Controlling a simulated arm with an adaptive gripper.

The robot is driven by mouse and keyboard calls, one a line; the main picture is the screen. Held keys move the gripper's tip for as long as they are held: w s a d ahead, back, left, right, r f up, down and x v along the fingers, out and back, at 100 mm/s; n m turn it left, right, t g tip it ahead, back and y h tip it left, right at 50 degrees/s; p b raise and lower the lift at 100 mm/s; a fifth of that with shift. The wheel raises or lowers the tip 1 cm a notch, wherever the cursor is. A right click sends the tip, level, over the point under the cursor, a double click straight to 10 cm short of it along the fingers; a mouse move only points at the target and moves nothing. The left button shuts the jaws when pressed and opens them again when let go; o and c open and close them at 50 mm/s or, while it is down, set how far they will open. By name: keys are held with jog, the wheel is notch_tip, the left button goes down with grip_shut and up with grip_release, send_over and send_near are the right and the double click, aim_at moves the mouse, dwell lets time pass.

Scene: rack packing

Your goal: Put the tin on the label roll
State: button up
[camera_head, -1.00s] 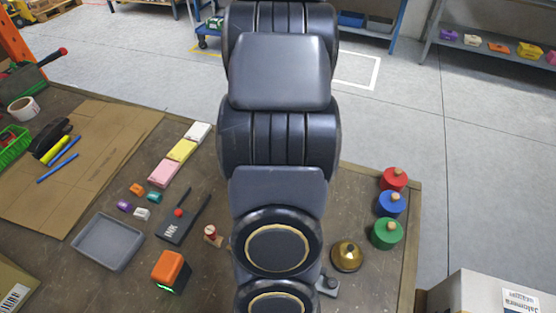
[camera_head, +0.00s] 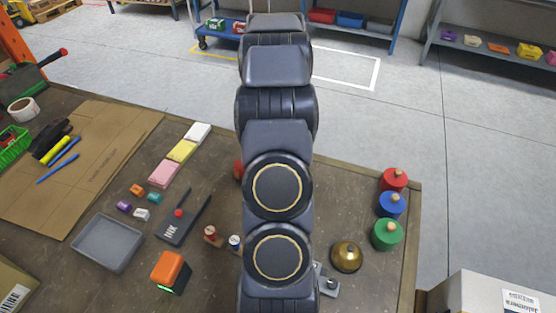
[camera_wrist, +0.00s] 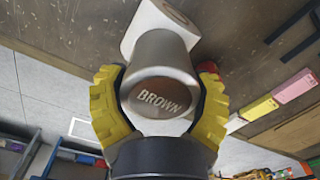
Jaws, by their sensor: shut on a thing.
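In the wrist view, my gripper (camera_wrist: 158,98) has its two yellow fingers closed around a silver tin (camera_wrist: 163,52). The tin's brown end, marked BROWN, faces the camera. A white roll, seemingly the label roll (camera_wrist: 146,22), shows just beyond the tin over the table. Part of it is hidden behind the tin, and I cannot tell whether the two touch. In the head view my arm hides the gripper, the tin and this roll.
The brown table holds a grey tray (camera_head: 108,243), an ink pad (camera_head: 183,220), pink, yellow and white blocks (camera_head: 182,150), and an orange-black device (camera_head: 171,272). Red, blue and green knobbed weights (camera_head: 387,234) and a brass dome (camera_head: 346,257) stand at right.

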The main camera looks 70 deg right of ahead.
jog(key=shift+f, duration=0.15)
jog(key=o, duration=1.1)
